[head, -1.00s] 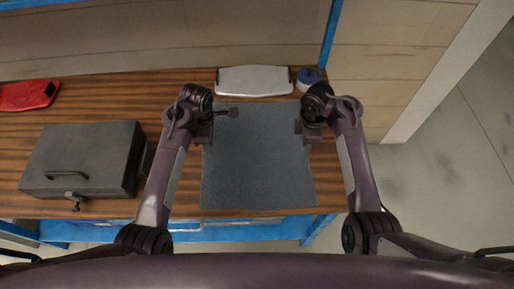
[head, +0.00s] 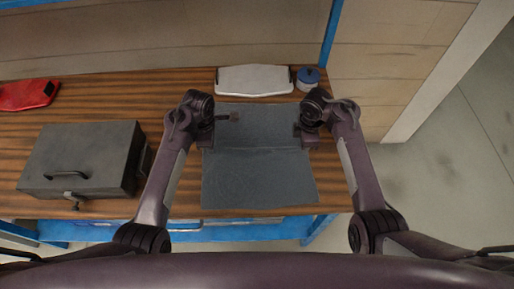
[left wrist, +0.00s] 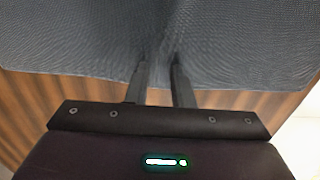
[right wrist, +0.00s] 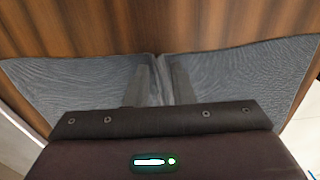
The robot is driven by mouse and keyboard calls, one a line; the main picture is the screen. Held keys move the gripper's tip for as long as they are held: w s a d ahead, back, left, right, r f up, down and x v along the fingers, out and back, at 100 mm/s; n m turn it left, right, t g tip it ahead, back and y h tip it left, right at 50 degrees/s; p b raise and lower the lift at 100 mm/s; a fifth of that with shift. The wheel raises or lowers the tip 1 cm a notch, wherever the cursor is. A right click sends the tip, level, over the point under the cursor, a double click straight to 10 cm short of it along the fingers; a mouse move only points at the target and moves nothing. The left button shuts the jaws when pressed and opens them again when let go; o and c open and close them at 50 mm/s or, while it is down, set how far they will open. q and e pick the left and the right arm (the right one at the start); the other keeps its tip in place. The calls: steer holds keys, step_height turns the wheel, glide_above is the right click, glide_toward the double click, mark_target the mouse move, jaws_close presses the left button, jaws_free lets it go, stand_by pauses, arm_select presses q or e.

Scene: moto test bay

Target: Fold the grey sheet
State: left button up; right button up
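The grey sheet (head: 258,178) lies on the wooden bench top, its near edge close to the bench's front edge. A crease runs across it at about the height of my grippers, with a smoother far part beyond. My left gripper (head: 234,117) is at the sheet's left side; in the left wrist view its fingers (left wrist: 160,75) are close together with cloth gathered between them. My right gripper (head: 302,130) is at the right side; in the right wrist view its fingers (right wrist: 160,75) pinch a ridge of the sheet (right wrist: 80,80). The exact grip points are partly hidden in the head view.
A dark grey metal box (head: 85,155) stands on the bench at the left. A red item (head: 25,95) lies at the far left. A white tray-like item (head: 253,80) and a blue round container (head: 308,77) are behind the sheet. Bare wood (head: 180,195) shows left of the sheet.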

arm_select(q)
jaws_close()
arm_select(e)
jaws_close()
arm_select(q)
steer(key=shift+r, duration=0.1)
arm_select(e)
steer(key=shift+r, duration=0.1)
